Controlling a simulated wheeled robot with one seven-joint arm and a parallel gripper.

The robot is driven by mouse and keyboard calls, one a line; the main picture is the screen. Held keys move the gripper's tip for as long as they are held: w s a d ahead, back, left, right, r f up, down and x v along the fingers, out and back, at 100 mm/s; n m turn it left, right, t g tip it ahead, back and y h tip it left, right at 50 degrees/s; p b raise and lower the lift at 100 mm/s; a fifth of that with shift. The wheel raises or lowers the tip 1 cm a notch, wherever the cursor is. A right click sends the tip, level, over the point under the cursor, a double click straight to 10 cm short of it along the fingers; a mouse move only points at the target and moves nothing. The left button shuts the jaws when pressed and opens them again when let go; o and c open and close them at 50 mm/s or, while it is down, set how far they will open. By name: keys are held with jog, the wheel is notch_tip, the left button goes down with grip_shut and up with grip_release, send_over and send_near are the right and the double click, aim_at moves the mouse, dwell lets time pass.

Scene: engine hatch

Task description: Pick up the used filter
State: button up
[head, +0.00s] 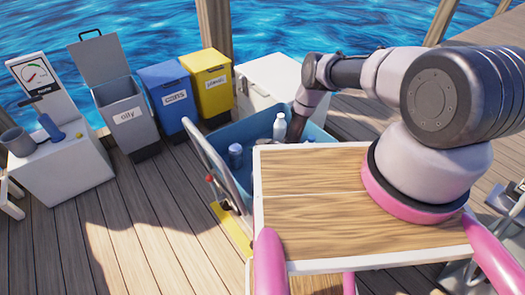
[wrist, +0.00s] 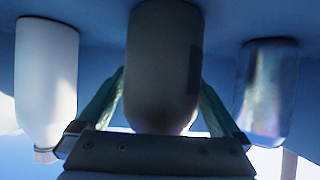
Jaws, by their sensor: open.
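A dark grey cylinder with a rounded end (wrist: 162,60), which looks like the used filter, is in the middle of the wrist view. My gripper (wrist: 161,82) is open, with one greenish finger on each side of this cylinder; I cannot tell whether they touch it. In the head view my gripper (head: 296,133) reaches down into the blue bin (head: 205,138), its tips hidden or too small to make out. The dark cylinder cannot be made out in the head view.
The head view shows the white bottle (head: 279,127) and a blue one (head: 235,155). Bins labelled oily (head: 122,112), cans (head: 172,95) and yellow (head: 212,85) stand behind left.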

jog(key=shift+w+f, duration=0.1)
jog(key=c, duration=1.5)
